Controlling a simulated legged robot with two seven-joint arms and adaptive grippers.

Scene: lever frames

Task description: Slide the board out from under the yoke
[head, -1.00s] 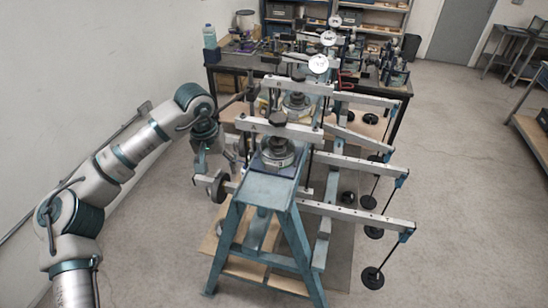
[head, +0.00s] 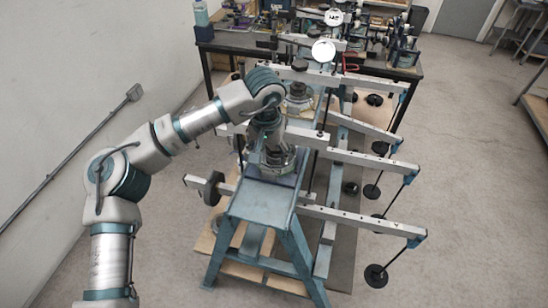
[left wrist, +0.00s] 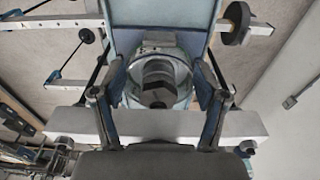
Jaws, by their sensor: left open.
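The front yoke (head: 308,138) is a pale crossbar over the round metal cell (head: 272,168), largely behind my left arm. In the left wrist view the yoke (left wrist: 240,124) runs across below the cell (left wrist: 178,50) with its stacked dark-topped cap (left wrist: 158,76). My left gripper (head: 277,152) is over the cell. In the left wrist view its fingers (left wrist: 160,78) are open, one on each side of the cap, with nothing held; contact is unclear. A dark flat plate (head: 262,181) shows under the cell; I cannot tell whether it is the board. My right gripper is not in view.
The blue stand (head: 262,200) carries long lever beams (head: 360,221) with hanging black weights (head: 375,275) on the right. A second cell (head: 298,98) stands behind. A cluttered bench (head: 340,62) is at the back.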

